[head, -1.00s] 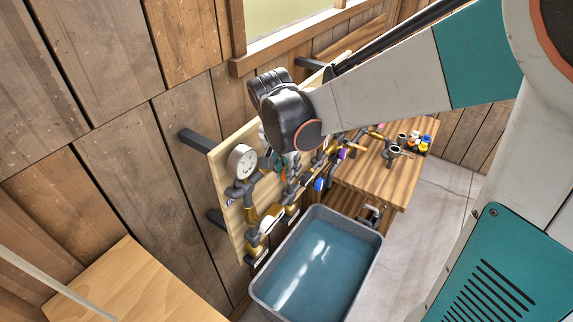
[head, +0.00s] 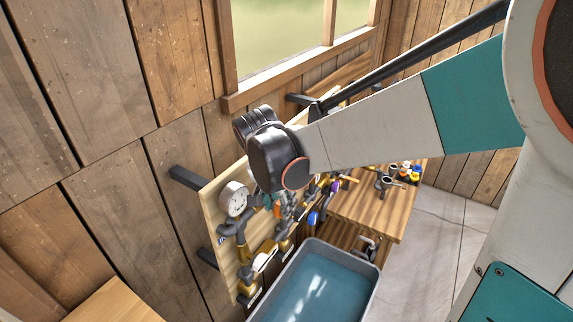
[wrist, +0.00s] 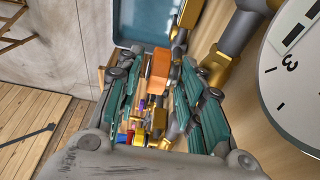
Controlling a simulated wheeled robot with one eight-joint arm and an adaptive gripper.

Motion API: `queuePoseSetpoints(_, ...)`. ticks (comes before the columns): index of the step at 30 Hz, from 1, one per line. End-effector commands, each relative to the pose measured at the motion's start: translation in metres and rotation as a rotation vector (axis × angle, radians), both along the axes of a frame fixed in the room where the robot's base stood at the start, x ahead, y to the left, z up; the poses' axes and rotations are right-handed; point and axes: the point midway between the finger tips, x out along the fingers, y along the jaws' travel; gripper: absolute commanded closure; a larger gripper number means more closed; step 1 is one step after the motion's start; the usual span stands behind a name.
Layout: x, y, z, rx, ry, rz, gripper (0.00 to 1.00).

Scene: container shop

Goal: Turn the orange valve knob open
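The orange valve knob (wrist: 158,72) shows in the wrist view between the two teal fingers of my gripper (wrist: 161,84). The fingers are apart, one on each side of the knob, with gaps visible beside it. I cannot tell whether the knob lies within the fingers' reach or beyond their tips. In the head view my black wrist covers most of the gripper and the middle of the pipe board (head: 212,203). A small orange piece shows below the wrist there, too small to tell as the knob.
A white dial gauge (head: 233,199) sits on the board, close at right in the wrist view (wrist: 298,75). Brass and grey pipes run beside the gripper. A water-filled grey basin (head: 372,290) stands below the board. A wooden bench (head: 375,213) with small parts stands beyond.

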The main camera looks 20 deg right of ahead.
Motion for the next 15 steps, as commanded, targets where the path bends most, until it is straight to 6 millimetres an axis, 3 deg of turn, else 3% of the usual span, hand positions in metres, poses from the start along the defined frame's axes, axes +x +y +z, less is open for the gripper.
queuePoseSetpoints(15, -0.017, 0.02, 0.087, 0.0, 0.0, 0.002, 0.65)
